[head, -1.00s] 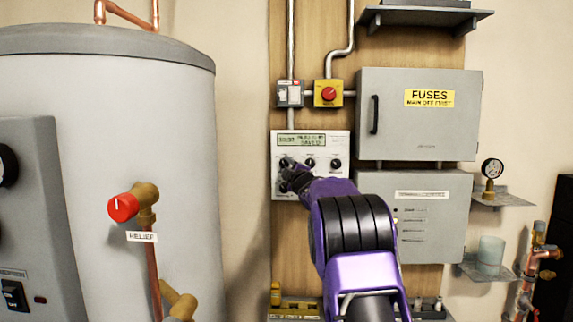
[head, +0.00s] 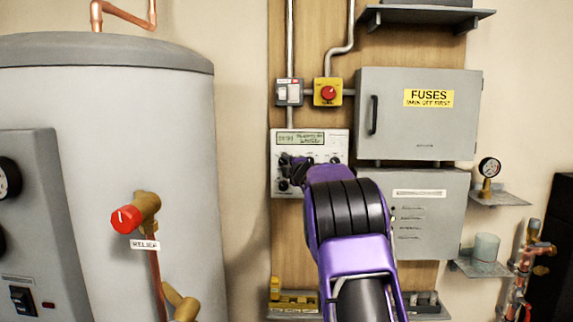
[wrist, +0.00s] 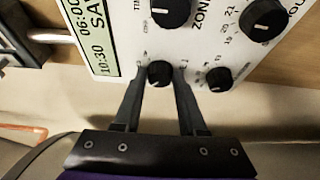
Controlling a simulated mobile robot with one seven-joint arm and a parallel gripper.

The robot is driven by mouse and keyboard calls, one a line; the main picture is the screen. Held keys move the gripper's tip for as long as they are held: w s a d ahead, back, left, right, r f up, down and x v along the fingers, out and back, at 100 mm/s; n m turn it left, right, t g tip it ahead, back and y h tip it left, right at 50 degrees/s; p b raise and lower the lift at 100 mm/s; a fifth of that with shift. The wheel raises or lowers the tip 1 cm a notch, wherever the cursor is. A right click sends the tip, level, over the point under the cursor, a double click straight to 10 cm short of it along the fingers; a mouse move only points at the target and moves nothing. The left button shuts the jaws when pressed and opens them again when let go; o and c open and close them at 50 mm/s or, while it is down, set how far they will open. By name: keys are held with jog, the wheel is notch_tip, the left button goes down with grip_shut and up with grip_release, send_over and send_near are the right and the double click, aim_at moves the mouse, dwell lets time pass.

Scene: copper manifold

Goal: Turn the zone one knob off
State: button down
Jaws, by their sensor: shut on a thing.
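The white control panel (head: 275,182) hangs on the wooden board, with a display (head: 300,138) at its top and two rows of black knobs. In the wrist view the panel appears turned on its side. My gripper (wrist: 160,75) is shut on a small black knob (wrist: 159,73), one finger on each side. This is the left knob of the upper row, with a white pointer mark on its face. Its label is too small to read. A second small knob (wrist: 217,78) sits just beside it. In the head view my gripper (head: 291,165) partly covers the panel.
A grey fuse box (head: 415,130) and a lower grey box (head: 440,240) stand right of the panel. A yellow switch box (head: 320,99) with a red knob is above. The tank (head: 110,90) and red relief valve (head: 126,219) are at left.

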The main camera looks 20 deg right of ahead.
jog(key=shift+c, duration=2.3)
grip_release()
jog(key=s+b, duration=0.3)
jog(key=s, duration=1.4)
jog(key=shift+s, duration=0.2)
jog(key=shift+a+r, duration=0.1)
